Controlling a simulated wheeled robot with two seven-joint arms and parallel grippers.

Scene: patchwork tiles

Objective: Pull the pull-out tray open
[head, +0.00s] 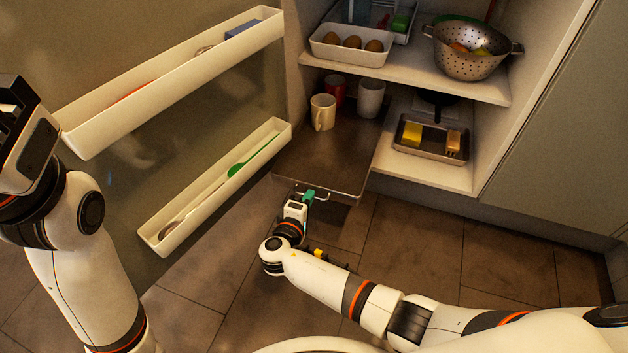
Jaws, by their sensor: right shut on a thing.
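The pull-out tray (330,150) is a dark flat metal tray low in the open cabinet. Its front part sticks out past the shelf edge. A thin light handle (322,197) runs along its front edge. My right gripper (309,194), with a green part at its tip, is shut on the handle at the front of the tray. The fingertips are small and partly hidden. My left gripper (18,110) is at the far left, away from the tray, and its fingers are not clear enough to judge.
The open door at left carries two white bins (165,95) (160,240). A colander (468,55) sits on the upper shelf (480,88). Tiled floor (420,240) in front is clear.

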